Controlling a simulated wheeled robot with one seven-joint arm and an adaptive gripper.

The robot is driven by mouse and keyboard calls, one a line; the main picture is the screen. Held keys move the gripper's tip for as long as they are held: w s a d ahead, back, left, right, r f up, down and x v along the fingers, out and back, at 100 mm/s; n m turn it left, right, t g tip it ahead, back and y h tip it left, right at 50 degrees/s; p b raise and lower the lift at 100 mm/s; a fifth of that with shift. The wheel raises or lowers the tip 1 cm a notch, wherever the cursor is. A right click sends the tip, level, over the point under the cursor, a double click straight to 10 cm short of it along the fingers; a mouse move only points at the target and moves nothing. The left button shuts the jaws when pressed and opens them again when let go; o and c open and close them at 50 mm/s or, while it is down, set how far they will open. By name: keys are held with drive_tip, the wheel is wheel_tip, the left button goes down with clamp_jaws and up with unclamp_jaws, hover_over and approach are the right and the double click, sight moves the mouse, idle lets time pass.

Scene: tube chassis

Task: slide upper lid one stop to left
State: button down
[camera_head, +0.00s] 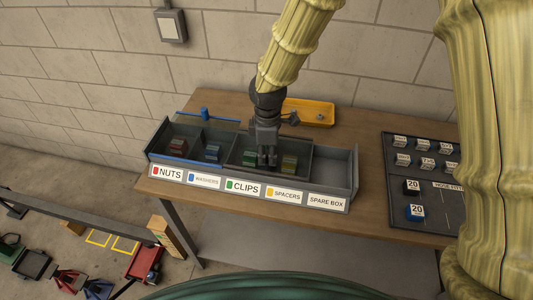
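A long grey bin box (334,170) stands on the table, with compartments labelled NUTS, WASHERS, CLIPS, SPACERS and SPARE BOX from left to right. Blue edging with a blue knob (204,113) shows at the back of its left part, and a blue strip (172,158) runs along the front left; these seem to edge a see-through lid over the nuts and washers. A second lid cannot be made out clearly. My gripper (267,158) points down at the box between the green clips block (249,157) and the yellowish spacers block (289,163). Its fingertips are small and dark; whether they grip anything is unclear.
A yellow tray (309,112) lies behind the box. A dark board (425,170) with numbered blocks lies to the right on the table (369,180). The spare compartment at the right looks empty. A block wall stands behind; carts and bins are on the floor at left.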

drive_tip(key=c, duration=1.3)
unclamp_jaws()
drive_tip(key=shift+o, duration=0.2)
drive_tip(key=shift+r, duration=0.15)
wheel_tip(320, 180, up, 12)
drive_tip(key=shift+f, duration=0.2)
